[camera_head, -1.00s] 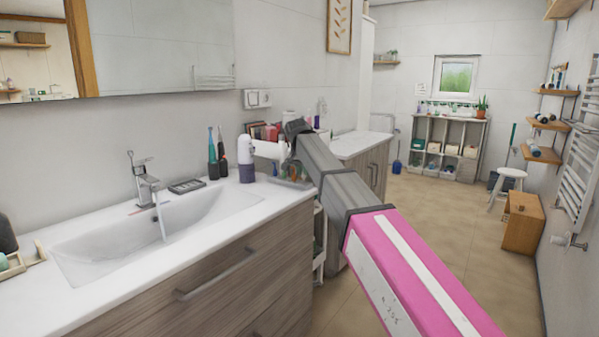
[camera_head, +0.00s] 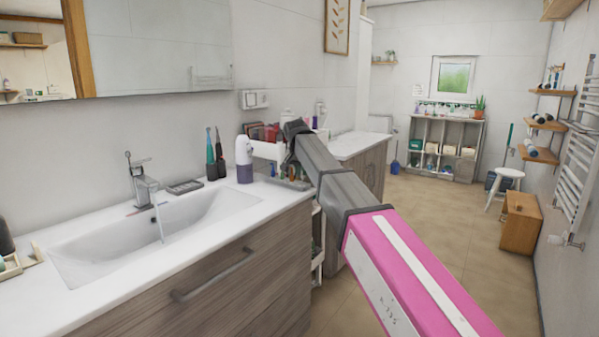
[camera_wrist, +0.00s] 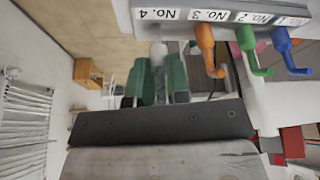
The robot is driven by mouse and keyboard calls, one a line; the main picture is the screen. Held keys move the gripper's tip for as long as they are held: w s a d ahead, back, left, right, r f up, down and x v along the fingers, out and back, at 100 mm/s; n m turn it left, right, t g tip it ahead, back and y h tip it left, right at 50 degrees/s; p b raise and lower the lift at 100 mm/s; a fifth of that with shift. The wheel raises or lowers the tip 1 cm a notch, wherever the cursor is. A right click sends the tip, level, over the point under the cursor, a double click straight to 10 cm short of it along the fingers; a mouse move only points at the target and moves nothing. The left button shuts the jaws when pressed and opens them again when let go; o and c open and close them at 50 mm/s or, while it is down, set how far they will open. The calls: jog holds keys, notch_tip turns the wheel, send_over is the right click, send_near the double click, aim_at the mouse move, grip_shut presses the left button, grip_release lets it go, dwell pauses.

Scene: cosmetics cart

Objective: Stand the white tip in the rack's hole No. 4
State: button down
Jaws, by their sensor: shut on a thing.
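The rack (camera_wrist: 225,8) spans the top of the wrist view, its labels upside down. The label No. 4 (camera_wrist: 157,14) is at its left end. An orange tip (camera_wrist: 207,50), a green tip (camera_wrist: 249,50) and a blue tip (camera_wrist: 287,50) stand in the rack to the right. My gripper (camera_wrist: 160,78) has green fingers shut on the white tip (camera_wrist: 157,52). The white tip lies right by the rack's edge at No. 4; I cannot tell whether it is in the hole. In the head view, my arm hides the gripper.
The white cart (camera_head: 265,151) stands beyond the washbasin counter (camera_head: 240,205), crowded with small items. A white and purple bottle (camera_head: 244,160) and toothbrushes (camera_head: 211,155) stand at the counter's right end.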

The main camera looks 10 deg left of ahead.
jog(key=shift+f, duration=1.3)
jog(key=c, duration=1)
grip_release()
jog(key=v, duration=1.1)
jog(key=shift+s+a, duration=0.1)
jog(key=shift+s, duration=0.25)
jog(key=shift+w, duration=0.15)
jog(key=shift+f, duration=0.1)
